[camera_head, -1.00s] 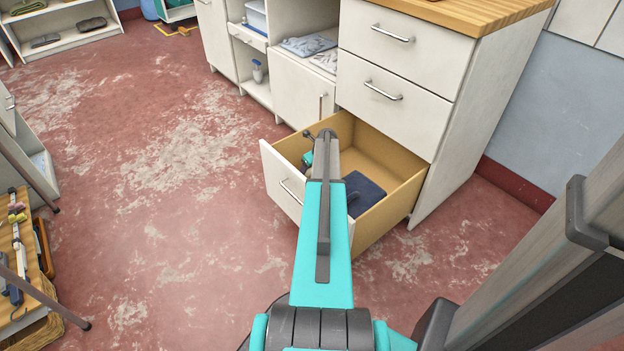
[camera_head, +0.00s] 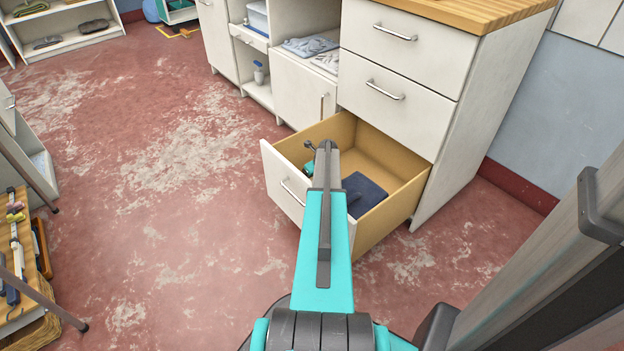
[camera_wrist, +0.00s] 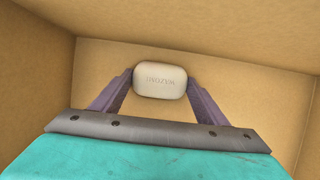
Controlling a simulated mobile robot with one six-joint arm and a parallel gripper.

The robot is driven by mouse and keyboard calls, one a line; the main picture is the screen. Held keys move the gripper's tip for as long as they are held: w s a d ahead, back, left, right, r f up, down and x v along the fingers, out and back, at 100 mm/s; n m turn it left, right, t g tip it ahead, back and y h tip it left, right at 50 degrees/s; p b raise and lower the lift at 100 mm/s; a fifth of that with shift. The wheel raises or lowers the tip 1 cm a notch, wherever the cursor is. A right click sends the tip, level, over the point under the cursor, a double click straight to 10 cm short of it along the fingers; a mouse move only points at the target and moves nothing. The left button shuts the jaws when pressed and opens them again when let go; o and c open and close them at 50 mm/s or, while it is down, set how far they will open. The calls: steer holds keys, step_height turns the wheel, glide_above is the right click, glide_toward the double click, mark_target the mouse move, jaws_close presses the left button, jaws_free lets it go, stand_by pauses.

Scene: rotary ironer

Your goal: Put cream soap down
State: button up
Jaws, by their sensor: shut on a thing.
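The cream soap (camera_wrist: 160,81) is a pale rounded bar with raised lettering. In the wrist view it sits between the fingertips of my gripper (camera_wrist: 160,88), which is shut on it. The soap and gripper are inside the open bottom drawer (camera_head: 388,153), close over its tan floor (camera_wrist: 235,75). I cannot tell whether the soap touches the floor. In the head view my arm hides the soap and the fingers.
A dark blue folded item (camera_head: 365,192) lies in the same drawer. The drawer's white front (camera_head: 283,185) and tan walls surround my gripper. White cabinets (camera_head: 400,100) rise behind. Open red floor (camera_head: 190,200) lies to the left.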

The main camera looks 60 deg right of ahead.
steer(key=o, duration=1.2)
steer(key=shift+f, duration=0.1)
steer(key=p+v, duration=0.3)
steer(key=v, duration=0.9)
steer(key=shift+p, duration=0.3)
steer(key=shift+r, duration=0.25)
